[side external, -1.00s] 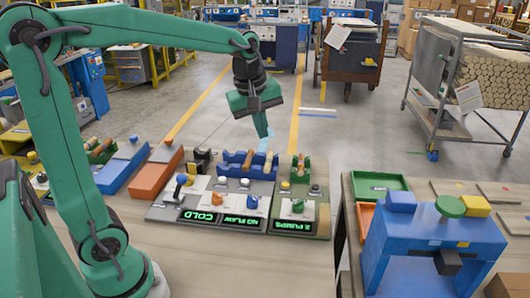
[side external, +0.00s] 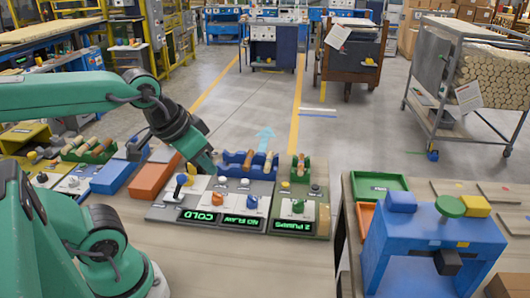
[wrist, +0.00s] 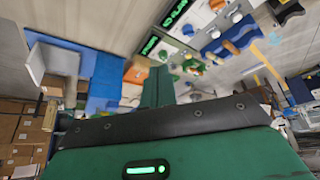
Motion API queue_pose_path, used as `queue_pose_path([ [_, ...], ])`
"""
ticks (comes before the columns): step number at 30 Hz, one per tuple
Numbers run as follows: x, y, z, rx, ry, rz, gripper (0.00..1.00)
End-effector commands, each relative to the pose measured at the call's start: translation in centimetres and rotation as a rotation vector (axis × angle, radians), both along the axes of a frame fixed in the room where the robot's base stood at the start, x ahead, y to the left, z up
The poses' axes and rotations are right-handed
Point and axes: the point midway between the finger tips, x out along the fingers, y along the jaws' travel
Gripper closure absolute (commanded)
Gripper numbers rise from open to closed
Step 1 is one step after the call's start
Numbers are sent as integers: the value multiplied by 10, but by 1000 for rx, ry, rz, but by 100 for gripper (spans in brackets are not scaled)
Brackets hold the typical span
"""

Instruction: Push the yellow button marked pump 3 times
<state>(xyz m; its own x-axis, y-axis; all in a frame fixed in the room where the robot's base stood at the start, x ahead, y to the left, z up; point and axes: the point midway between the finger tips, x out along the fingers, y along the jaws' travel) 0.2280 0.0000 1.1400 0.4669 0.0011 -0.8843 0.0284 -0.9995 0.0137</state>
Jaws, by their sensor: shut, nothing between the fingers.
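In the side external view, the yellow button (side external: 285,185) sits on the rightmost panel of the control row, above a green knob (side external: 298,206). That panel's green display (side external: 293,227) appears upside down and seems to read "2 PUMPS". I cannot read a pump label on the button. My gripper (side external: 208,167) is shut and empty, tilted down over the back of the left panel, well to the left of the yellow button. In the wrist view, its shut green fingers (wrist: 158,87) point toward the blurred panels, and I cannot pick out the yellow button surely.
The left panel has a blue-topped lever (side external: 181,180) and a "COLD" display (side external: 198,216). The middle panel has orange and blue knobs. A blue rack (side external: 245,163) stands behind. An orange block (side external: 155,178) lies left; a blue press (side external: 430,240) stands right.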

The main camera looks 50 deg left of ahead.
Motion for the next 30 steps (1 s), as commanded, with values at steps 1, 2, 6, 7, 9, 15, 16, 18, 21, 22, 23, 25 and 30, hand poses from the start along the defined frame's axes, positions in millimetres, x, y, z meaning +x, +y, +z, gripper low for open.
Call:
queue_pose_path([
  [1,-2,0,-1,7,-5,-15,100],
  [2,-3,-1,-1,10,-6,-22,100],
  [6,-4,-1,-2,16,-6,-32,100],
  [7,-4,-1,-2,16,-6,-32,100],
  [9,-4,-1,-2,15,-6,-30,100],
  [15,-2,0,-1,10,-4,-22,100],
  [16,-2,0,-1,8,-3,-17,100],
  [18,0,0,1,1,0,-2,100],
  [21,5,1,3,-18,11,38,100],
  [22,8,1,4,-26,14,54,100],
  [23,10,2,5,-33,19,71,100],
  [25,16,3,9,-55,30,119,100],
  [30,36,6,17,-119,62,265,100],
])
